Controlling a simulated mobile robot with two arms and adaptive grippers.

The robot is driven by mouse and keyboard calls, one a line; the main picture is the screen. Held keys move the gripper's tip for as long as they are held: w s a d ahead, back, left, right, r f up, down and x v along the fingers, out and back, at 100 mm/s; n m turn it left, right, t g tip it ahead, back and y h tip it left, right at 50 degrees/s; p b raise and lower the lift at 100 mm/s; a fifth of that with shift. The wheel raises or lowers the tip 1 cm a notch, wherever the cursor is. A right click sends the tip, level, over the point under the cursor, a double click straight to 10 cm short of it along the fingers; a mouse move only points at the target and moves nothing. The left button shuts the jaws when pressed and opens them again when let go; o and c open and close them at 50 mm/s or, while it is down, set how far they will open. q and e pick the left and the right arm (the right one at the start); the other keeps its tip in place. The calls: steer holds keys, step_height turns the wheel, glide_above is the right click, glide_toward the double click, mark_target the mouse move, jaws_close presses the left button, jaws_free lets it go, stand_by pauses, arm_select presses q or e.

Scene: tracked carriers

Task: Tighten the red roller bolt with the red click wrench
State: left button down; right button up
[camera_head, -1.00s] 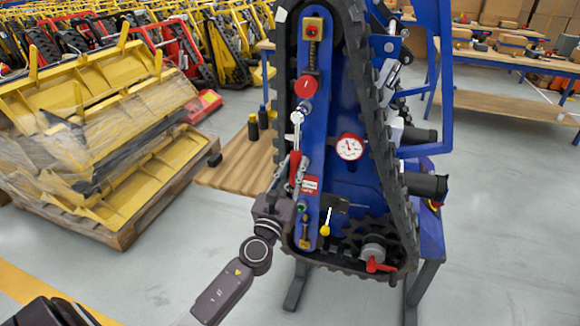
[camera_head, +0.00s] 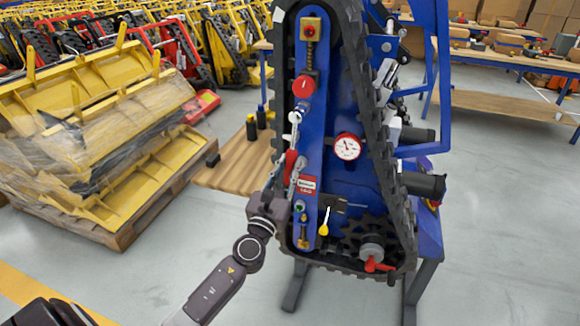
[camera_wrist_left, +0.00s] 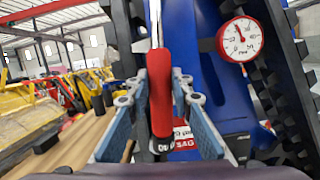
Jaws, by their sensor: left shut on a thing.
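My left gripper (camera_head: 289,166) is shut around the red handle of the click wrench (camera_head: 291,158). In the left wrist view, the fingers (camera_wrist_left: 160,98) flank the red wrench handle (camera_wrist_left: 160,90). The wrench stands nearly upright along the left edge of the blue carrier plate. Its silver head (camera_head: 295,118) is at the fitting just below the round red part (camera_head: 304,87). I cannot tell from this view whether the head is seated on the bolt. The bolt itself is largely hidden by the wrench head.
A red-rimmed gauge (camera_head: 347,147) sits right of the wrench, inside the black track (camera_head: 386,160). A yellow-tipped pointer (camera_head: 324,228) and a red lever (camera_head: 377,265) are lower down.

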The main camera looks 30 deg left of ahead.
arm_select(q)
steer(key=shift+s+a+r+m, duration=0.15)
steer(key=shift+a+m, duration=0.55)
steer(key=shift+s+a+r+m+h, duration=0.15)
steer(key=shift+a+r+m+h, duration=0.05)
steer(key=shift+a+m+h, duration=0.55)
steer(key=shift+s+a+r+m+p, duration=0.2)
steer(key=shift+a+m+p, duration=0.15)
steer(key=shift+a+m, duration=0.3)
